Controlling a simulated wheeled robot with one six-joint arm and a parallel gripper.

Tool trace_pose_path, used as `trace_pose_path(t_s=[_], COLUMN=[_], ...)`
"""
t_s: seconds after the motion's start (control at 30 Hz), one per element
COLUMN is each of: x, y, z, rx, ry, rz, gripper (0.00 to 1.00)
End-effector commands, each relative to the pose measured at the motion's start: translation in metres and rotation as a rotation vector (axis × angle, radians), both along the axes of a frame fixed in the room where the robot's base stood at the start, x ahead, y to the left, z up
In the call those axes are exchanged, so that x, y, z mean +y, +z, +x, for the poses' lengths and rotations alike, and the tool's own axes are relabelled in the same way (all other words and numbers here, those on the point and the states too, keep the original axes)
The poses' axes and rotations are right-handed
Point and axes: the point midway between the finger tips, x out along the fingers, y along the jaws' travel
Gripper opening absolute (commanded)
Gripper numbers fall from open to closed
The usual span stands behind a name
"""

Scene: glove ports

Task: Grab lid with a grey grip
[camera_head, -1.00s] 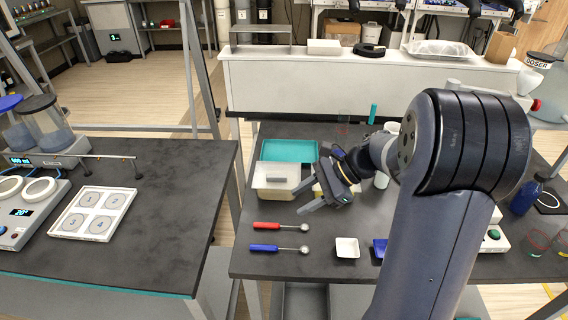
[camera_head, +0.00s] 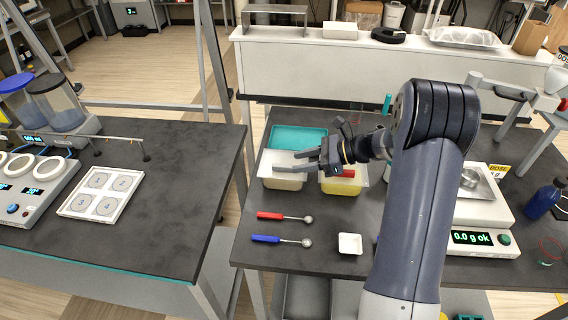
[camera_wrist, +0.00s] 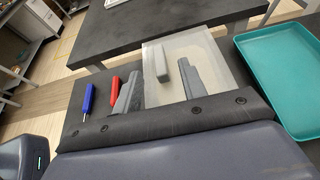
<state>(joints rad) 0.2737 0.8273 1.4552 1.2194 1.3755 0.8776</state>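The pale lid (camera_head: 268,170) lies on a cream-filled container (camera_head: 283,184) at the left of the right-hand table. Its grey grip (camera_wrist: 162,65) shows in the wrist view as a short upright bar on the lid (camera_wrist: 212,52). My gripper (camera_head: 300,162) is open and points left over this lid, partly hiding it in the head view. In the wrist view my two fingers (camera_wrist: 160,88) are spread apart, with the grip ahead between them. I cannot tell the exact height gap. A second lid with a red grip (camera_head: 347,173) is on the yellow-filled container (camera_head: 343,186), right of my gripper.
A teal tray (camera_head: 298,137) lies behind the container. A red spoon (camera_head: 283,217), a blue spoon (camera_head: 280,239) and a white dish (camera_head: 350,243) lie in front. A scale (camera_head: 482,241) stands to the right. A floor gap separates the left table (camera_head: 170,230).

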Motion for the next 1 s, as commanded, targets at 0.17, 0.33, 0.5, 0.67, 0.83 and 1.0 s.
trace_pose_path(t_s=[0.17, 0.33, 0.5, 0.67, 0.83, 1.0], x=[0.023, 0.041, 0.042, 0.042, 0.041, 0.041], y=[-0.009, -0.019, -0.020, -0.020, -0.020, -0.020], z=[0.002, 0.006, 0.007, 0.007, 0.007, 0.007], rx=[0.005, 0.002, 0.001, 0.000, 0.000, 0.000], ry=[0.004, 0.002, 0.001, 0.001, 0.001, 0.001], rz=[0.001, 0.000, -0.001, 0.000, 0.000, 0.000], gripper=[0.40, 0.40, 0.40, 0.31, 0.17, 0.03])
